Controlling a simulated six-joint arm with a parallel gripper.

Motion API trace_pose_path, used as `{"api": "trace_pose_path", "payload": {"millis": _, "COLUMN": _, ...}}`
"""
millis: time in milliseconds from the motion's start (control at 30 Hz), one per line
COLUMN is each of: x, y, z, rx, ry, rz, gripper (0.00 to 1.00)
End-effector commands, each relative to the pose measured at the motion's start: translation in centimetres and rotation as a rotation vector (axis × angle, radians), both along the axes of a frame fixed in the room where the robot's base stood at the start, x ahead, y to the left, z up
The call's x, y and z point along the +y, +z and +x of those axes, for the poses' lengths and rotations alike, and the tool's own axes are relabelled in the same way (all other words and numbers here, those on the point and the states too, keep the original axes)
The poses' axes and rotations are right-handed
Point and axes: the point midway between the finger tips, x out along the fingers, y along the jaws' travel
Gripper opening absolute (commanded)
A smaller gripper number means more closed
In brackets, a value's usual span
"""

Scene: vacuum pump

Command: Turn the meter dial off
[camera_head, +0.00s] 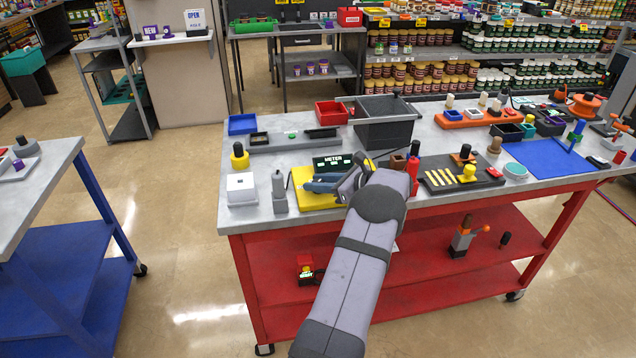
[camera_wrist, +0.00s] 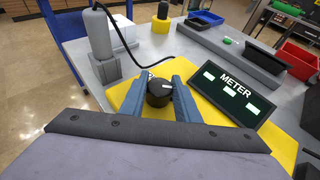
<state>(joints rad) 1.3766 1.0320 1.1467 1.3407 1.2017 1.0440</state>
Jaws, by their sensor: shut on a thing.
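The meter is a dark panel (camera_head: 333,163) with the word METER and light green displays, on a yellow base (camera_head: 309,199) on the red-framed workbench. The panel also shows in the wrist view (camera_wrist: 231,89), right of my gripper. A round black dial (camera_wrist: 159,92) with a white mark stands on the yellow base (camera_wrist: 125,97). My gripper (camera_wrist: 160,94) has its two blue-grey fingers on either side of the dial, closed on it. In the head view my gripper (camera_head: 325,185) is low over the yellow base, and the dial is not clearly visible there.
A grey probe in a holder (camera_wrist: 100,45) stands left of the dial, with a black cable running from it. A grey bin (camera_head: 384,122) and a red tray (camera_head: 331,113) stand behind the meter. A white box (camera_head: 241,189) is at the bench's left end.

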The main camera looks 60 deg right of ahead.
Motion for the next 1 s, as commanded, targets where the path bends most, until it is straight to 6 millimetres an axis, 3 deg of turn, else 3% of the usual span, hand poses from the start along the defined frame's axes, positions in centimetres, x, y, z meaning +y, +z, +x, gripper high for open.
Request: {"api": "trace_pose_path", "payload": {"millis": 1000, "x": -0.24, "y": 0.49, "z": 0.13, "rx": -0.006, "ry": 0.249, "rz": -0.009, "gripper": 0.07}}
